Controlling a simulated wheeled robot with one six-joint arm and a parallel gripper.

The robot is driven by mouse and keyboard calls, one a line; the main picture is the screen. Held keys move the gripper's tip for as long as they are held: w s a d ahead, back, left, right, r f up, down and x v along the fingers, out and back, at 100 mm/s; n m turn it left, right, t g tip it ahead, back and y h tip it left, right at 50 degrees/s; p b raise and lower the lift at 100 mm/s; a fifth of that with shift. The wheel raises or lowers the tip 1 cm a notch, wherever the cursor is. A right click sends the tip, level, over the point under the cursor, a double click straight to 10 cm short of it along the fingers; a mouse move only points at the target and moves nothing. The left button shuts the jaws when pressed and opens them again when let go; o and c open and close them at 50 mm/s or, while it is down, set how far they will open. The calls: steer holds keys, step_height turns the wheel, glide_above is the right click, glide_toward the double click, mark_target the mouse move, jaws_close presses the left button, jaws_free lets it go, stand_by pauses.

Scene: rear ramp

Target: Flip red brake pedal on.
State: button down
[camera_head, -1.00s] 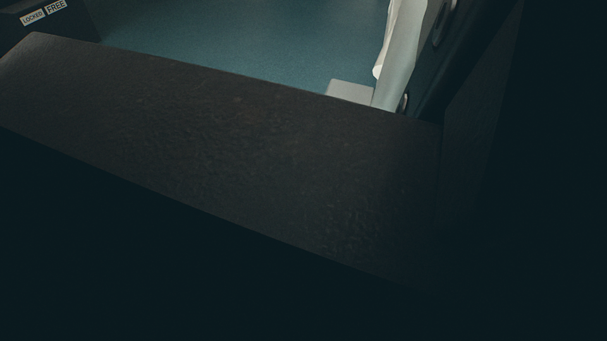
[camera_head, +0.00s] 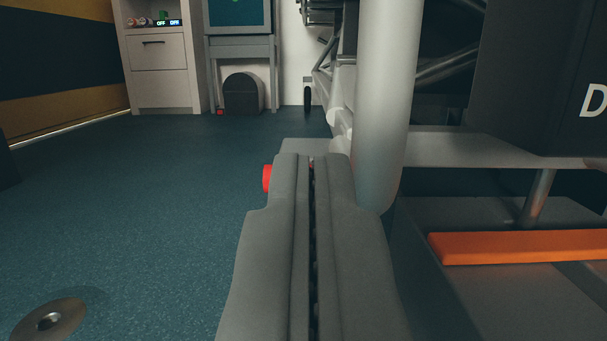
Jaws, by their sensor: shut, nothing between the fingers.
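My gripper (camera_head: 313,162) fills the lower middle of the view, its two grey fingers shut together with only a thin dark seam between them. A small red piece (camera_head: 267,178), which looks like the red brake pedal, shows just left of the fingertips. The rest of it is hidden behind the left finger. I cannot tell whether the fingertips touch it, or whether it is on or off.
A thick pale upright tube (camera_head: 384,100) stands close right of my fingertips. An orange bar (camera_head: 520,246) lies on a grey frame at the right, under a dark box (camera_head: 540,80). Blue floor (camera_head: 150,200) is open at the left; a white cabinet (camera_head: 160,70) stands far back.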

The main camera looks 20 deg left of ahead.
steer(key=w+a+f, duration=0.1)
steer(key=w+a, duration=0.2)
steer(key=w, duration=0.5)
steer(key=shift+w+a+f, duration=0.25)
steer(key=shift+a+f, duration=0.05)
stand_by(0.3)
steer(key=shift+f, duration=0.1)
